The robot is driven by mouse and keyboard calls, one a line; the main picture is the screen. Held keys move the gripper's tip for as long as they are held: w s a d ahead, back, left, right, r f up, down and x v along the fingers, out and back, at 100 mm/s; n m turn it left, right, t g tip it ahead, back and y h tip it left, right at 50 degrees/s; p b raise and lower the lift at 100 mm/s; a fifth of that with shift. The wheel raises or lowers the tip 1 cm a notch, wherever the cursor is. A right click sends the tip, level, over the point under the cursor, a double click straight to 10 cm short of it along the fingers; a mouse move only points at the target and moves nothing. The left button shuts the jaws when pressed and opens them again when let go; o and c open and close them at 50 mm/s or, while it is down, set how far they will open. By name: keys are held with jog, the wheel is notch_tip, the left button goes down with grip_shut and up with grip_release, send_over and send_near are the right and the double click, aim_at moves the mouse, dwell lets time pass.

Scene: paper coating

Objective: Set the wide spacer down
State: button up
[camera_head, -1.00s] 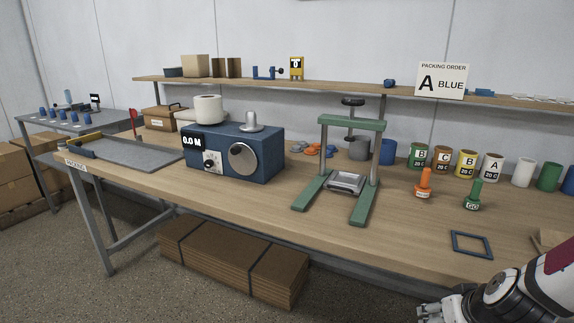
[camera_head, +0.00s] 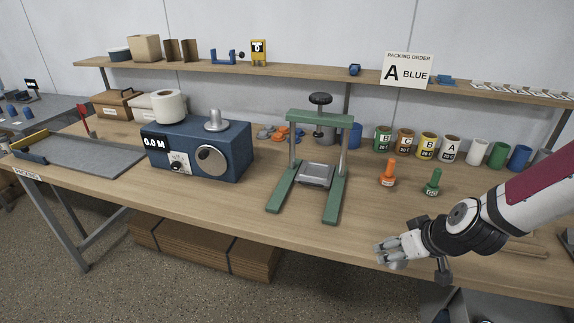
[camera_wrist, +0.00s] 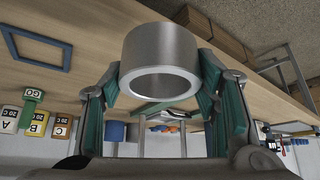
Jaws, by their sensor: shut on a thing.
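The wide spacer (camera_wrist: 160,52) is a thick grey metal ring and fills the middle of the wrist view. My gripper (camera_wrist: 162,82) is shut on it, with a green-padded finger at each side. In the head view my gripper (camera_head: 390,252) is at the bench's front edge, right of the green press. Only a small grey part of the spacer (camera_head: 398,265) shows there below the fingers. The wooden bench (camera_head: 365,218) is behind it. A gap between spacer and bench cannot be judged.
The green press (camera_head: 316,175) stands left of my gripper. An orange stamp (camera_head: 388,173) and a green stamp (camera_head: 432,183) stand behind it. A flat blue frame (camera_wrist: 38,48) lies on the bench in the wrist view. Several coloured cups line the back.

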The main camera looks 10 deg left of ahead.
jog(key=w, duration=0.5)
jog(key=w+f+b, duration=0.1)
jog(key=w, duration=0.4)
jog(key=w+b, duration=0.1)
jog(key=w, duration=0.4)
jog(key=shift+w+a+f, duration=0.2)
jog(key=shift+w+a, duration=0.2)
jog(key=shift+w+f, duration=0.15)
jog(key=shift+f, duration=1.6)
jog(key=shift+f, duration=0.2)
jog(key=o, duration=1.1)
jog(key=shift+c, duration=0.2)
jog(key=shift+o, duration=0.6)
